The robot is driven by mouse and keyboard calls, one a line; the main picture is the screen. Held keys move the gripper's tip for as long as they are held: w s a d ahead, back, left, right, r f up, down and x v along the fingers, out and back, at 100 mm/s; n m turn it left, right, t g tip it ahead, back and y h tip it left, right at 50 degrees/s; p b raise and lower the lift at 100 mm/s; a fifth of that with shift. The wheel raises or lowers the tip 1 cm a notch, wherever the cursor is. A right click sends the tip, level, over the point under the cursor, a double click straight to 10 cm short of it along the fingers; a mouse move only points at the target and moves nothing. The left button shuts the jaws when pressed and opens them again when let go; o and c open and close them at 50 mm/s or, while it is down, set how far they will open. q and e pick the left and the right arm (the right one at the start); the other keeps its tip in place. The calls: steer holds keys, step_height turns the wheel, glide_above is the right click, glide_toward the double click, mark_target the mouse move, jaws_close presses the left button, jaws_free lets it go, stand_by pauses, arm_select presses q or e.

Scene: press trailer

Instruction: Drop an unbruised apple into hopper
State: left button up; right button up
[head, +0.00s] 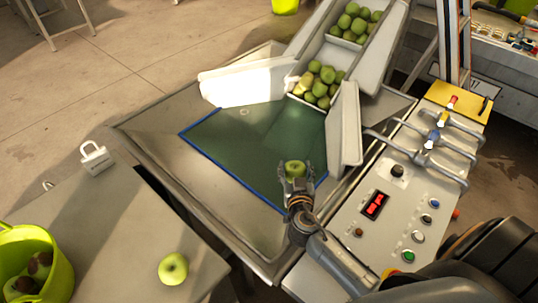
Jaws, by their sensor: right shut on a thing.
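My right gripper (297,183) is shut on a green apple (294,169). The apple shows between its fingers, above the near right part of a dark green mat with a blue edge (222,151). I cannot tell its exact height over the mat. No bruise shows on the visible side of this apple. The hopper (345,133) has pale flared walls and a chute holding several green apples (319,82) behind the mat. Another yellow-green apple (173,268) lies on the near left table (120,237). My left gripper is not in view.
A lime bucket (62,262) with dark brownish fruit stands at the lower left. A white padlock-shaped object (95,158) sits on the near table's far edge. A control panel (345,232) with buttons, a red display and metal handles lies right of my right gripper.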

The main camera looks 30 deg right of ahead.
steer(key=shift+f, duration=0.1)
steer(key=o, duration=1.3)
steer(key=shift+o, duration=0.2)
step_height(320, 180, up, 10)
steer(key=shift+f, duration=0.1)
